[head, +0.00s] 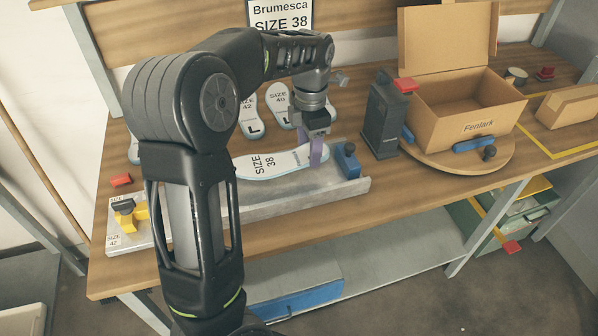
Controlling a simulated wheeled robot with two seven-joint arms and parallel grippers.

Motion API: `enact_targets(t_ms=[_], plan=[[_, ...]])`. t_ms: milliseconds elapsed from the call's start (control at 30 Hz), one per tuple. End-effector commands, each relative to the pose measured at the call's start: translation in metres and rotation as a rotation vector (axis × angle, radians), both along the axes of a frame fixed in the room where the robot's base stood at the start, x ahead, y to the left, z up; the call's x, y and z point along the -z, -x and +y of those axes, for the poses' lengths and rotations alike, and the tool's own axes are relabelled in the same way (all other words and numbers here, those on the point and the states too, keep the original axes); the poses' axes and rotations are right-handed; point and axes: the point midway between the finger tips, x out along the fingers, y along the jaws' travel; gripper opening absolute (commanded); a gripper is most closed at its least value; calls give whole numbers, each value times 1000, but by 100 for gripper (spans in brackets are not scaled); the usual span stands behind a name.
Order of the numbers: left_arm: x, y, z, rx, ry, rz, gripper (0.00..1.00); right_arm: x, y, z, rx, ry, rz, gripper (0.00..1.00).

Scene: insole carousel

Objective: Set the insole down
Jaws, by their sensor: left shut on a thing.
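A white insole marked "SIZE 38" (275,163) lies lengthwise over a grey metal fixture (290,196) near the front of the bench. My left gripper (318,155) points down at the right end of the insole and is shut on it. I cannot tell whether the insole rests fully on the fixture or is slightly above it. My right gripper is not in view.
More insoles (280,105) lie behind. A blue block (347,160) stands at the fixture's right end. A "Brumesca SIZE 38" sign (280,15) is behind.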

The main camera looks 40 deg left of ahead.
Motion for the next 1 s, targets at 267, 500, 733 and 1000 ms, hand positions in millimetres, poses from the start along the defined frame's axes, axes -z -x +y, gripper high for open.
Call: enact_targets(t_ms=[267,500,733,1000], plan=[[35,0,0,0,0,0,18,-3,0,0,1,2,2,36],[35,0,0,0,0,-1,18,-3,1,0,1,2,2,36],[59,1,0,0,0,4,18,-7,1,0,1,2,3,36],[72,0,0,0,1,-1,18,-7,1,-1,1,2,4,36]])
